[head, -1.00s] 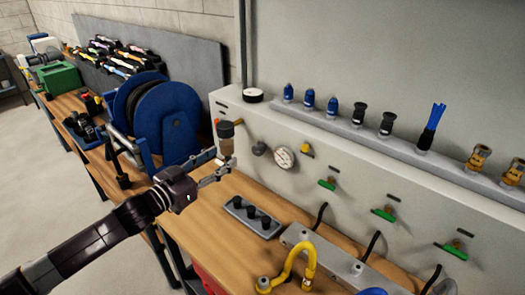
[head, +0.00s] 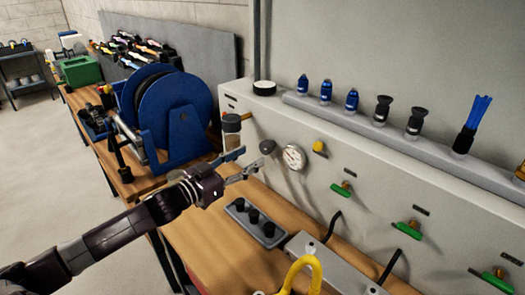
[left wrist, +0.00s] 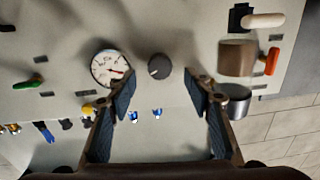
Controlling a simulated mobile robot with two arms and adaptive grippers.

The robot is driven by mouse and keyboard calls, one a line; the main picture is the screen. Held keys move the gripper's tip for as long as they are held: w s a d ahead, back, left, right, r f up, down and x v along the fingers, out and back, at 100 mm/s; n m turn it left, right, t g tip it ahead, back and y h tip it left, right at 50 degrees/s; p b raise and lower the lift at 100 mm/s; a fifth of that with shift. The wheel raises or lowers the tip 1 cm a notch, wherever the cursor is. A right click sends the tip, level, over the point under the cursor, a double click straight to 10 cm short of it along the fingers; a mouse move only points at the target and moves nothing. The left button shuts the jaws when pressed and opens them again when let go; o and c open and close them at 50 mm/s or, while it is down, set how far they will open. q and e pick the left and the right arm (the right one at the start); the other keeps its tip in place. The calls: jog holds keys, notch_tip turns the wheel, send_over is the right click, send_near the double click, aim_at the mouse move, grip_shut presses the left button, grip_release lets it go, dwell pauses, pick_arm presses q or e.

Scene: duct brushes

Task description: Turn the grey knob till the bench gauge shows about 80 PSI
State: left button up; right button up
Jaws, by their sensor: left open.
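The grey knob (head: 267,146) is on the pale panel, just left of the round white bench gauge (head: 294,157). In the left wrist view the knob (left wrist: 160,67) is dark and round with a small light mark. The gauge (left wrist: 109,68) beside it has a red needle, but its figures are too small to read. My left gripper (head: 250,162) is open in front of the panel, close to the knob. In the left wrist view the knob appears between and just beyond the fingertips (left wrist: 160,88), with no visible contact. My right gripper is out of view.
A brown-and-clear filter cup (head: 231,130) stands out from the panel left of the knob. A yellow knob (head: 319,147) and green-handled valves (head: 342,189) are to the right. A grey block with black posts (head: 255,222) lies on the bench below. A blue reel (head: 175,115) is at left.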

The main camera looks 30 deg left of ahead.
aim_at(263, 149)
pick_arm(q)
jog(key=shift+p+x, duration=0.6)
jog(key=shift+x, duration=2.5)
jog(key=shift+f, duration=0.1)
jog(key=c, duration=1.2)
jog(key=shift+o, duration=0.2)
jog(key=shift+m, duration=0.3)
jog(key=m, duration=0.5)
jog(key=shift+m, duration=0.4)
jog(key=m+b, duration=0.1)
jog(key=m, duration=0.5)
jog(key=shift+a+m, duration=0.1)
jog(key=shift+m, duration=0.3)
